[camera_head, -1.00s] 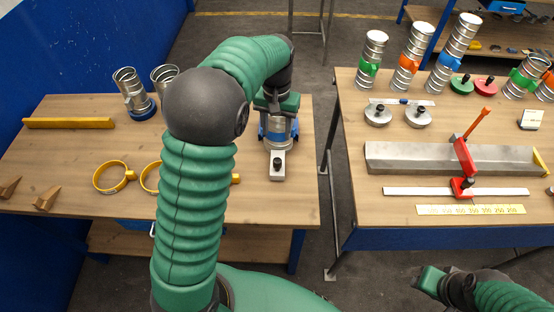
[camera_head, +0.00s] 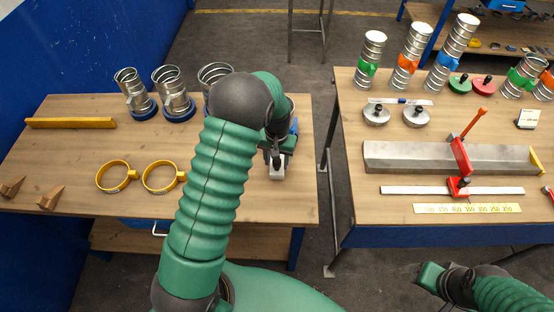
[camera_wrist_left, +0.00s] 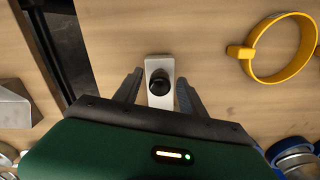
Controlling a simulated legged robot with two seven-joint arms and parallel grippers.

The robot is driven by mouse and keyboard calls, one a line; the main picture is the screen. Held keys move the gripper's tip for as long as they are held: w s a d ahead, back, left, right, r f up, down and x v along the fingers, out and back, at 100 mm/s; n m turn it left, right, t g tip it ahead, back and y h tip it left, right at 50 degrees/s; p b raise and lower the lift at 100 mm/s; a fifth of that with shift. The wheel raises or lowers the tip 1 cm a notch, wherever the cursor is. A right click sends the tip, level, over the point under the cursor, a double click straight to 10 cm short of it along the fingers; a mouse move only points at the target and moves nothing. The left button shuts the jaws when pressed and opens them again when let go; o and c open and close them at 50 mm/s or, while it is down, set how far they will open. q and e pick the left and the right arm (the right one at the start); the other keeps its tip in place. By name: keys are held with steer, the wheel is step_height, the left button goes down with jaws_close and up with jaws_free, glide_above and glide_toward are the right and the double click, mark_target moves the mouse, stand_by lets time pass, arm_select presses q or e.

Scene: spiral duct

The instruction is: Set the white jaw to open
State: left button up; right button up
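The white jaw (camera_head: 277,173) is a small pale block with a black knob on the left table, near its right edge. In the left wrist view the jaw (camera_wrist_left: 160,99) lies upright in the picture, its black knob on top. My left gripper (camera_head: 277,150) is above it in the head view. In the left wrist view its two dark fingers stand apart, one on each side of the jaw; whether they touch it I cannot tell. My arm and gripper hide most of the fixture behind the jaw. My right gripper (camera_head: 430,276) is at the lower right, away from the left table.
Two yellow ring clamps (camera_head: 118,163) lie left of my arm. Several metal ducts (camera_head: 130,85) on blue bases stand along the back. A yellow bar (camera_head: 70,123) and wooden wedges (camera_head: 48,197) are at left. A gap separates the right table (camera_head: 360,215).

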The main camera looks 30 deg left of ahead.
arm_select(q)
jaws_close()
stand_by(1.3)
